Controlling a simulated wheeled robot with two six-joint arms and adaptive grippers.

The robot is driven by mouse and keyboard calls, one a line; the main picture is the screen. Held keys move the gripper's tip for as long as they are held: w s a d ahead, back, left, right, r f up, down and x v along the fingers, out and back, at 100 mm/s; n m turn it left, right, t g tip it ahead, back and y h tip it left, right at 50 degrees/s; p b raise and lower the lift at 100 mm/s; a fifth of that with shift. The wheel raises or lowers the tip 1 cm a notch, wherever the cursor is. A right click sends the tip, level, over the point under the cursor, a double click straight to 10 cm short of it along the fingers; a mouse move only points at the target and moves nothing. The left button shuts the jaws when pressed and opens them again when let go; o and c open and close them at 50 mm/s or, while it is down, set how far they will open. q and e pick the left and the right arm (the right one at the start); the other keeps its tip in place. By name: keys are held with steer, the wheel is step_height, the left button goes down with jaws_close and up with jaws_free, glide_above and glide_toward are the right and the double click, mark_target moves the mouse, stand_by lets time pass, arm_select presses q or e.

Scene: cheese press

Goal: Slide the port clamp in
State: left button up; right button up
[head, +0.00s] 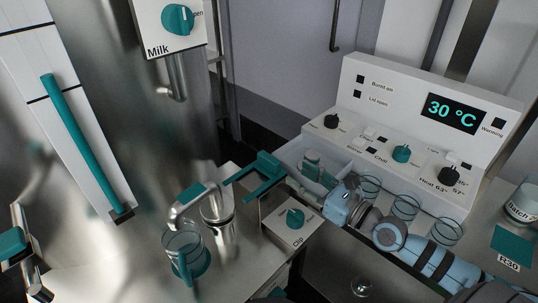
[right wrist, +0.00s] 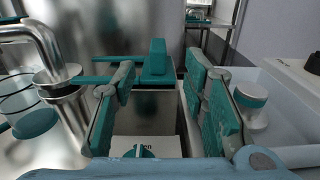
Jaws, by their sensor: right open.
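The teal port clamp (head: 262,174) is a flat fork with an upright grip. It sits at the far end of the clip box (head: 290,228), its prongs pointing left toward the steel spout and cup. In the right wrist view the clamp (right wrist: 156,66) shows ahead, in line with the gap between my fingers, prongs to the left. My right gripper (head: 318,172) comes from the right, to the right of the clamp. Its grey fingers with teal pads are spread wide in the right wrist view (right wrist: 160,85), with nothing held. My left gripper is out of view.
A steel spout (head: 192,200) and a glass jug (head: 183,250) stand left of the clip box. A white tray (head: 290,152) lies close to my right gripper. Several glasses (head: 405,207) stand near my right arm, before the control panel (head: 420,130).

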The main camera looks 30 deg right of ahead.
mark_target(269, 156)
steer(key=b+x, duration=0.1)
steer(key=x, duration=0.9)
steer(key=shift+w+a+f, duration=0.1)
steer(key=shift+w+a, duration=0.35)
steer(key=shift+w, duration=0.2)
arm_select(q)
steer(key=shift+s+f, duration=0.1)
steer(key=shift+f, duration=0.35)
arm_select(e)
jaws_close()
